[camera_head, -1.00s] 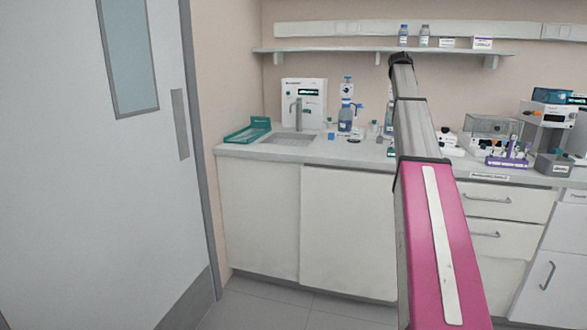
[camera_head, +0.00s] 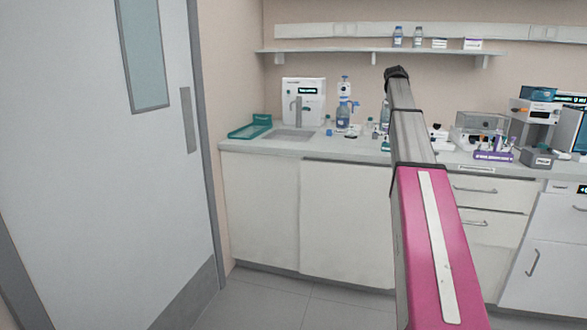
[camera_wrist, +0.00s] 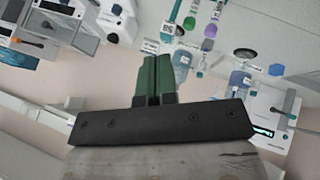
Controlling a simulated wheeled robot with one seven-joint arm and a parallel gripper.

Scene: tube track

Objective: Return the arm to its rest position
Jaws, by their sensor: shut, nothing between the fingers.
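My arm, pink with a grey telescoping section, stretches up from the lower right in the head view, its black end (camera_head: 397,74) in front of the wall below the shelf. In the wrist view my gripper (camera_wrist: 154,62) shows as two green fingers on a black mount. The fingers are together with nothing between them. The fingers cannot be made out in the head view. The arm hides part of the counter behind it.
A counter (camera_head: 360,157) with a sink (camera_head: 292,135), bottles and lab devices runs along the wall. A shelf (camera_head: 350,51) holds bottles and boxes. A purple rack (camera_head: 493,155) stands at the right. A door (camera_head: 100,180) is at the left. Some grey floor (camera_head: 290,302) is clear.

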